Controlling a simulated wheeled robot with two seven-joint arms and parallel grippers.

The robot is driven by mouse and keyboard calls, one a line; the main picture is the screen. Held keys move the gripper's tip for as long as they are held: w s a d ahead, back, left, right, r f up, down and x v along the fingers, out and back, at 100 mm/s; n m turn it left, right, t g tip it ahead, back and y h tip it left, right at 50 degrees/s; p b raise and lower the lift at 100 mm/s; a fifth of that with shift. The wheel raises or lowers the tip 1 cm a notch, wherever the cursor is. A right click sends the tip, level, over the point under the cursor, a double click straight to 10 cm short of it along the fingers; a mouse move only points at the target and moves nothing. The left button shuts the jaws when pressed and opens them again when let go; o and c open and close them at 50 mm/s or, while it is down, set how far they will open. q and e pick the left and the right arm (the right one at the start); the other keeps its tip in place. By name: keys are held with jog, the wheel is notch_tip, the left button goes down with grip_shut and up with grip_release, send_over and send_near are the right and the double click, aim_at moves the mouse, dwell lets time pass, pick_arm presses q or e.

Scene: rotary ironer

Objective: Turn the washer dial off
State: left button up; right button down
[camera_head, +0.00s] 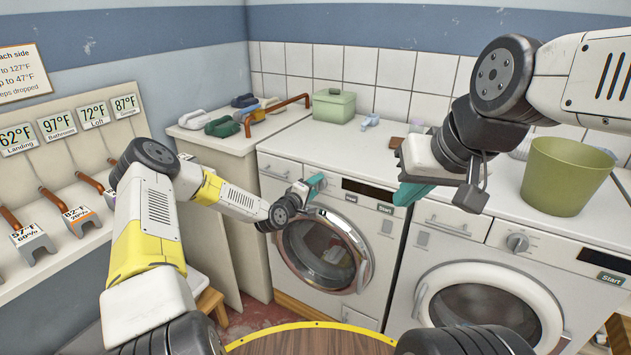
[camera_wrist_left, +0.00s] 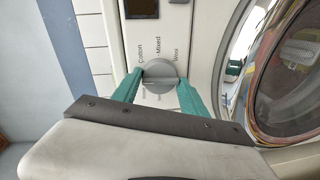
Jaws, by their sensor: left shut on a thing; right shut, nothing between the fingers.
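The washer (camera_head: 330,235) is the left of two white front loaders, with a round glass door. Its grey dial (camera_wrist_left: 160,71) shows in the left wrist view, with labels such as Cotton, Mixed and Wool around it. My left gripper (camera_wrist_left: 158,90) is shut on the dial, a teal finger on each side. In the head view my left gripper (camera_head: 315,184) is at the upper left of the washer's front and hides the dial. My right gripper (camera_head: 412,194) is shut and empty, in front of the gap between the two machines.
The right machine (camera_head: 460,255) has its own dial (camera_head: 517,242) and a Start button. A green bucket (camera_head: 566,176) and a light green box (camera_head: 333,105) stand on the worktop. A shelf of sad irons (camera_head: 80,213) is at the left.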

pick_arm(q)
jog(key=shift+d+r+n, duration=0.1)
jog(key=shift+n, duration=0.2)
jog(key=o, duration=1.3)
jog(key=v, duration=0.7)
jog(key=shift+s+a, duration=0.25)
jog(key=shift+s, duration=0.1)
